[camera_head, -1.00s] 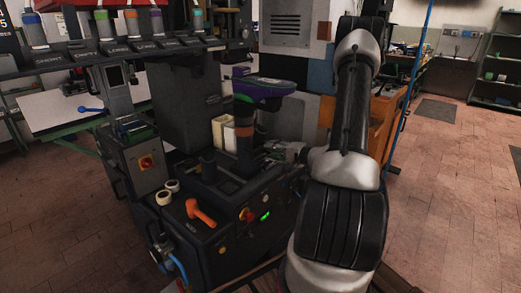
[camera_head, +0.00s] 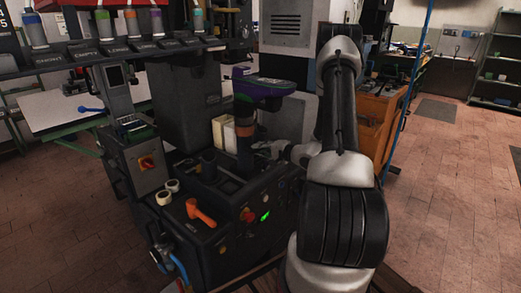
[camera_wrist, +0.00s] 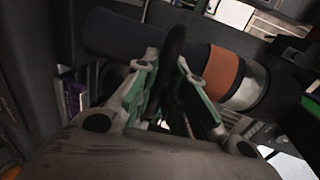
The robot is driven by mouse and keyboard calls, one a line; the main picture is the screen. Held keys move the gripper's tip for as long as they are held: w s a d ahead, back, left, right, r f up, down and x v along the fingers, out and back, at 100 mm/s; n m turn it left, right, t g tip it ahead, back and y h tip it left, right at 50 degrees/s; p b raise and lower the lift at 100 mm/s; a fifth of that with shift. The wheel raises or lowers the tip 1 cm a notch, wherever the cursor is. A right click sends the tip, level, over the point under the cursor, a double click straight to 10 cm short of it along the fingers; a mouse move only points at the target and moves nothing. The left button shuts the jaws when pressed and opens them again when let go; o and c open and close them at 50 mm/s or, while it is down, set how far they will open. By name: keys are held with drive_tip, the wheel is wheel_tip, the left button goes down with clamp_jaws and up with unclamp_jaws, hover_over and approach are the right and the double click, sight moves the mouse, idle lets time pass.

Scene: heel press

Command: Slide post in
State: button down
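The post (camera_head: 245,157) is a dark upright cylinder with an orange band (camera_head: 245,131), standing on the black press. It carries a purple and dark last-shaped top (camera_head: 262,87). My gripper (camera_head: 264,150) is just right of the post below the band, partly hidden by my own arm. In the wrist view the post (camera_wrist: 120,33) lies slantwise beyond the fingertips, with its orange band (camera_wrist: 219,73) to the right. The two green-grey fingers of my gripper (camera_wrist: 167,60) are apart. A dark bar (camera_wrist: 173,55) shows between them; whether they touch it is unclear.
The press (camera_head: 232,245) has an orange handle (camera_head: 199,213), two pale rolls (camera_head: 168,190) and a lit green display. A control box (camera_head: 146,170) stands at its left. Pale bins (camera_head: 224,132) are behind the post. An orange bench (camera_head: 378,118) is behind my arm; open floor lies right.

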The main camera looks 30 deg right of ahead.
sight(251, 139)
drive_tip(key=r+x, duration=0.1)
drive_tip(key=x, duration=0.7)
drive_tip(key=r+x, duration=0.2)
drive_tip(key=x, duration=0.7)
drive_tip(key=shift+w+r, duration=0.35)
drive_tip(key=shift+r, duration=0.05)
drive_tip(key=shift+a, duration=0.1)
drive_tip(key=c, duration=1.5)
unclamp_jaws()
drive_tip(key=shift+w, duration=0.1)
drive_tip(key=shift+o, duration=0.2)
drive_tip(key=shift+f, duration=0.1)
drive_tip(key=v, duration=1.2)
